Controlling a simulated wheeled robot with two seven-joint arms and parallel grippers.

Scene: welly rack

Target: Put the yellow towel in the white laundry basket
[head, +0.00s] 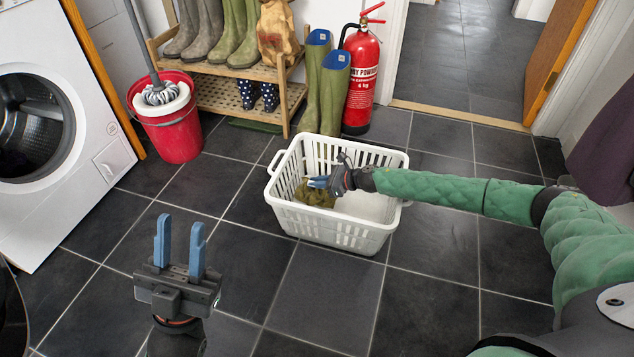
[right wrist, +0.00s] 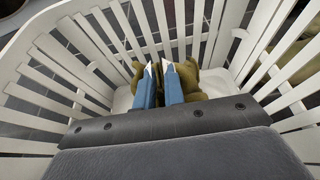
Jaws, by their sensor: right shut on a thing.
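The white laundry basket (head: 335,221) stands on the dark tiled floor in the middle of the head view. The yellow towel (head: 314,195) is a crumpled olive-yellow bundle inside it, toward its left side. My right gripper (head: 318,182) reaches into the basket from the right and is shut on the towel. In the right wrist view the towel (right wrist: 196,84) shows on both sides of the blue fingers (right wrist: 159,88), with the basket's slatted walls (right wrist: 65,75) around it. Whether the towel rests on the basket floor is hard to tell. My left gripper (head: 180,243) is open and empty, left of the basket.
A wooden rack (head: 235,96) with boots stands behind the basket. Green wellies (head: 328,95) and a red fire extinguisher (head: 362,80) stand just behind it. A red mop bucket (head: 172,125) and a washing machine (head: 60,150) are at the left. The front floor is clear.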

